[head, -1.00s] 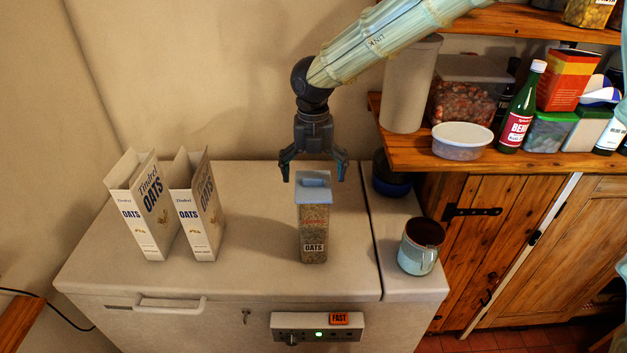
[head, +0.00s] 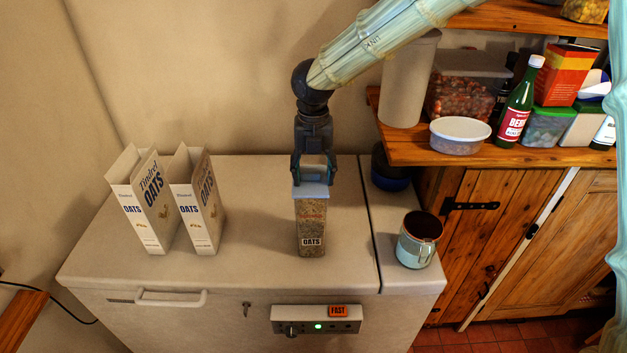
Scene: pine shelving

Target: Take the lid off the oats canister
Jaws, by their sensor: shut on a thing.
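The oats canister (head: 311,226) is a tall clear box full of oats, standing upright on the white chest freezer's top. Its blue-grey lid (head: 311,191) sits on the canister's top. My gripper (head: 313,178) is directly above, pointing down, with its fingers closed in on the lid's raised handle from both sides. The handle is mostly hidden between the fingers.
Two open oats cartons (head: 144,205) stand to the left on the freezer top (head: 258,250). A blue mug (head: 418,240) stands at the right, with a dark blue pot (head: 390,172) behind it. A wooden shelf (head: 405,155) with tubs and a bottle juts out at right. The freezer top between cartons and canister is clear.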

